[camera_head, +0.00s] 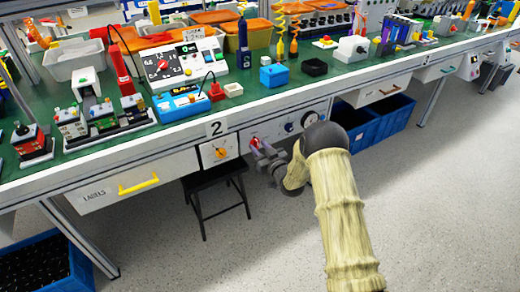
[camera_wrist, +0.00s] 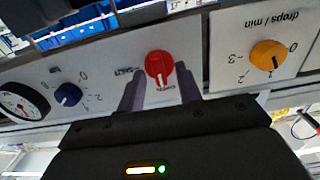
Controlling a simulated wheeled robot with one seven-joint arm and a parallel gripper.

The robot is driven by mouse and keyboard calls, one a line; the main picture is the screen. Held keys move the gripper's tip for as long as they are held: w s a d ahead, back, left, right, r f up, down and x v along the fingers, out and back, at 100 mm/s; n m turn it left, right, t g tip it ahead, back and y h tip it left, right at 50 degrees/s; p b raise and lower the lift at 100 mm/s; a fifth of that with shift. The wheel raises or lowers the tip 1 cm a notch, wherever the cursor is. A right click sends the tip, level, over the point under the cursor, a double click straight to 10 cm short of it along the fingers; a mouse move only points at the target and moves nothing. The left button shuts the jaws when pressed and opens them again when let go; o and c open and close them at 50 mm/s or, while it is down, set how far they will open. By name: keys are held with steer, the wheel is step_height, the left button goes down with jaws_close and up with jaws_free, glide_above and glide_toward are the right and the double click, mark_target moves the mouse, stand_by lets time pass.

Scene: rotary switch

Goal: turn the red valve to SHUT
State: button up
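The red valve (camera_wrist: 159,66) is a round red knob with a white mark, on a pale panel under the bench edge. In the wrist view the white mark points down in the picture, toward my gripper. Small lettering left of the valve is too small to read surely. My gripper (camera_wrist: 160,80) is open, its two dark fingers apart on the left and right of the valve's lower part. I cannot tell whether they touch it. In the head view the valve (camera_head: 255,142) shows as a small red spot just beyond my gripper (camera_head: 260,150).
An orange knob (camera_wrist: 269,55) with a "drops / min" scale sits beside the valve on a separate panel. A blue knob (camera_wrist: 68,94) and a round gauge (camera_wrist: 22,102) are on the other side. A black stool (camera_head: 215,185) stands below; a drawer (camera_head: 140,182) is at left.

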steer(key=shift+c, duration=0.4)
jaws_close()
steer(key=shift+m, duration=0.4)
steer(key=shift+w+d+f+m, duration=0.1)
steer(key=shift+f+m, duration=0.05)
steer(key=shift+m, duration=4.15)
steer(key=shift+d+f+m, duration=0.1)
steer(key=shift+m, duration=4.2)
